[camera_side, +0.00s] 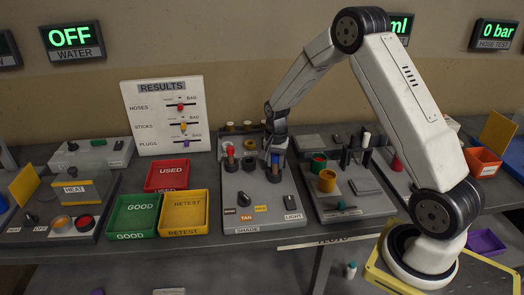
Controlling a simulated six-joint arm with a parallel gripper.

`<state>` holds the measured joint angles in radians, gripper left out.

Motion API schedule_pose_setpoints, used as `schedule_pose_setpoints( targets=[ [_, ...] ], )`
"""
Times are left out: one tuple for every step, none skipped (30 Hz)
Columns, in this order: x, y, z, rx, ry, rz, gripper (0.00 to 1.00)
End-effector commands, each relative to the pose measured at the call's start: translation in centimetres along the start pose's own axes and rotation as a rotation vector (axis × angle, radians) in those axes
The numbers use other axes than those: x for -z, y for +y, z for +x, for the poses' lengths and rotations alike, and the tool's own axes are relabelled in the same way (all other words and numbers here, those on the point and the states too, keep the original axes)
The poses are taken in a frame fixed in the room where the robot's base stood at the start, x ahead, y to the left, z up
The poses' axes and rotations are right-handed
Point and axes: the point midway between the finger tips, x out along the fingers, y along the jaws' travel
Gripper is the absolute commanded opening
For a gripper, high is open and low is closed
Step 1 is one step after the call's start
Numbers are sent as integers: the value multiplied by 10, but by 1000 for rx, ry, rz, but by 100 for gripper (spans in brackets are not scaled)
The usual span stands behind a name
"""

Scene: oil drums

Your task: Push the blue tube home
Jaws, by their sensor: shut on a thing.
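The blue tube (275,159) stands about upright at the right of the grey SHADE unit (262,218), above a dark round socket (273,175). My gripper (275,150) points down over it and is shut on it. The jaws hide the tube's upper part. I cannot tell how deep the tube sits in the socket.
A red-topped tube (230,151) stands to the left on the same unit, near another dark socket (248,164). Small tags, a knob and a LIGHT switch (290,202) lie in front. Green GOOD (117,232), yellow RETEST and red USED trays are at the left. A grey unit with red, green and yellow cups stands at the right.

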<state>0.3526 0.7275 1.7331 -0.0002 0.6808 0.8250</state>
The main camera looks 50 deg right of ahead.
Motion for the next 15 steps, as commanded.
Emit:
schedule_pose_setpoints(
  targets=[
    [0,0,1,0,0,0,0],
    [0,0,1,0,0,0,0],
    [0,0,2,0,0,0,0],
    [0,0,2,0,0,0,0],
    [0,0,3,0,0,0,0],
    [0,0,3,0,0,0,0],
    [0,0,4,0,0,0,0],
    [0,0,4,0,0,0,0],
    [0,0,4,0,0,0,0],
    [0,0,5,0,0,0,0],
    [0,0,5,0,0,0,0],
    [0,0,6,0,0,0,0],
    [0,0,6,0,0,0,0],
    [0,0,7,0,0,0,0],
    [0,0,8,0,0,0,0]
  ],
)
